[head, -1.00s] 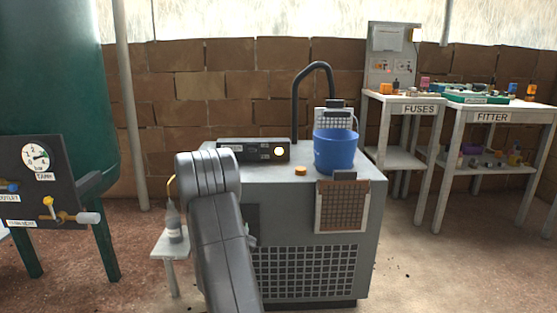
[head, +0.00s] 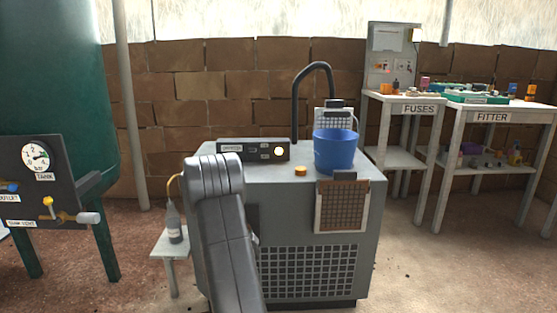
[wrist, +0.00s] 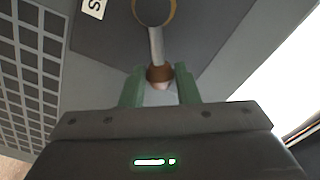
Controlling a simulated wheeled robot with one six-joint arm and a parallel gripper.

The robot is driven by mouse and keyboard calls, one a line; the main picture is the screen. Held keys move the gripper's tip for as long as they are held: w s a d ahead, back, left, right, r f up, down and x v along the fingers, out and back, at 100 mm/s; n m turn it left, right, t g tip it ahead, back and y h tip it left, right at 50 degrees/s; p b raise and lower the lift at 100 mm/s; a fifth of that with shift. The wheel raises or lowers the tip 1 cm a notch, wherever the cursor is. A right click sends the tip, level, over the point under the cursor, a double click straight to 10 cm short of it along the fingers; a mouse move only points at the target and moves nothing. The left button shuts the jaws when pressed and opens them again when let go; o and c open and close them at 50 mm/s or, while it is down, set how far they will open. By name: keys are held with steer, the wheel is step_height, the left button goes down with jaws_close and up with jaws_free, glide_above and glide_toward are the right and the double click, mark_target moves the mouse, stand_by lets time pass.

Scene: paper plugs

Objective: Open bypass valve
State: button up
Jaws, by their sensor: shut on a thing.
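The bypass valve shows in the wrist view as a metal lever (wrist: 156,45) with a brown end (wrist: 159,74), running down from a round hub (wrist: 154,10) with a brass-coloured rim. It is mounted on a dark plate (wrist: 105,38) on the grey machine. My gripper (wrist: 160,80) has its two green fingers on either side of the brown end and is shut on the lever. In the head view my arm hides the gripper and most of the valve; only part of the dark plate (head: 252,217) shows.
The grey machine (head: 225,277) carries a blue bucket (head: 335,152), a control box (head: 238,151) and an orange cap (head: 300,171). A small stool (head: 170,245) with a grey bottle (head: 174,224) stands left of my arm. The tank panel (head: 70,185) is farther left.

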steer(key=shift+d+f+m, duration=0.1)
steer(key=shift+f+m, duration=0.15)
steer(key=shift+m, duration=0.15)
steer(key=m, duration=0.1)
steer(key=f+m, duration=0.1)
steer(key=m, duration=0.1)
steer(key=shift+d+f, duration=0.25)
steer(key=shift+d, duration=0.05)
steer(key=shift+d+f+m, duration=0.1)
steer(key=shift+f+m, duration=0.6)
steer(key=shift+m, duration=0.6)
steer(key=o, duration=0.8)
steer(key=shift+c, duration=0.2)
